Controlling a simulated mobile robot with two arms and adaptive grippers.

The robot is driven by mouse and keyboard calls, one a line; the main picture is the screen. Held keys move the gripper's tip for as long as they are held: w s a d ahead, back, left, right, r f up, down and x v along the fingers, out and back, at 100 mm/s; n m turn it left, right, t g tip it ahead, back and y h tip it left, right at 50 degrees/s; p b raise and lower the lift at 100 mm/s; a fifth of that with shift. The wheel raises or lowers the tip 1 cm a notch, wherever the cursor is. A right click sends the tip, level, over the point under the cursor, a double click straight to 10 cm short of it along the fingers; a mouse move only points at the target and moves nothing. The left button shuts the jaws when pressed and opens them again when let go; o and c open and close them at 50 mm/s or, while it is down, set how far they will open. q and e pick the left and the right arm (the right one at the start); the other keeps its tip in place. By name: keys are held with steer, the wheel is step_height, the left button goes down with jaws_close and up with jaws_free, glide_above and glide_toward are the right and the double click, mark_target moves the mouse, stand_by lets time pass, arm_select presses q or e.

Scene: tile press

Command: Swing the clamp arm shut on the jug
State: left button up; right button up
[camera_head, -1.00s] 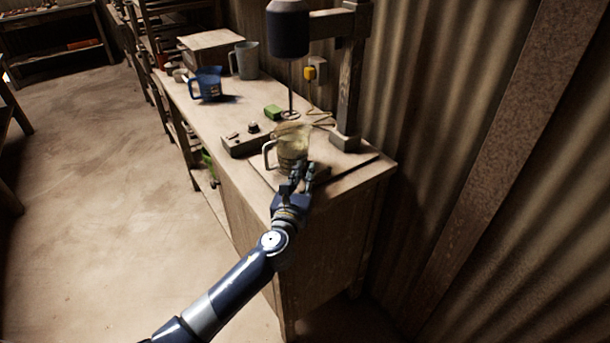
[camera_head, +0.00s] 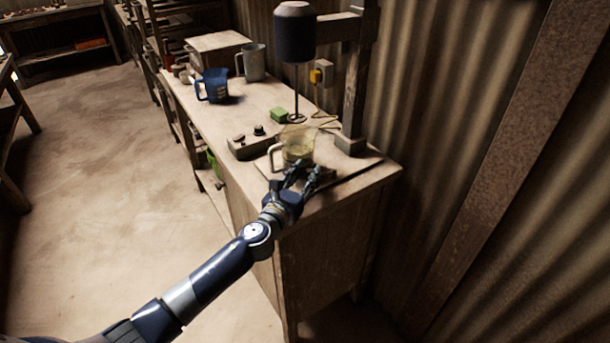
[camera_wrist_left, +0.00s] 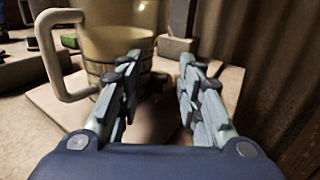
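A clear, yellowish jug (camera_head: 298,146) with a pale handle on its left stands upright on a board at the near end of the bench, below the stirrer. In the left wrist view the jug (camera_wrist_left: 112,38) fills the upper left, its handle at far left. My left gripper (camera_head: 304,170) is at the near side of the jug. In the left wrist view its two fingers (camera_wrist_left: 160,65) are apart with nothing clearly held between them. A small dark part shows beyond the fingertips, but I cannot tell whether it is the clamp arm. My right gripper is not in view.
The stirrer (camera_head: 294,32) hangs from a post above the jug. A control box (camera_head: 250,146), green block (camera_head: 279,115), blue jug (camera_head: 213,86) and grey jug (camera_head: 252,62) sit farther along the bench (camera_head: 200,108). A corrugated wall stands at right. Floor at left is clear.

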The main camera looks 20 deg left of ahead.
arm_select(q)
steer(key=s, duration=0.4)
steer(key=s+a, duration=0.1)
steer(key=s, duration=0.7)
steer(key=shift+a, duration=0.2)
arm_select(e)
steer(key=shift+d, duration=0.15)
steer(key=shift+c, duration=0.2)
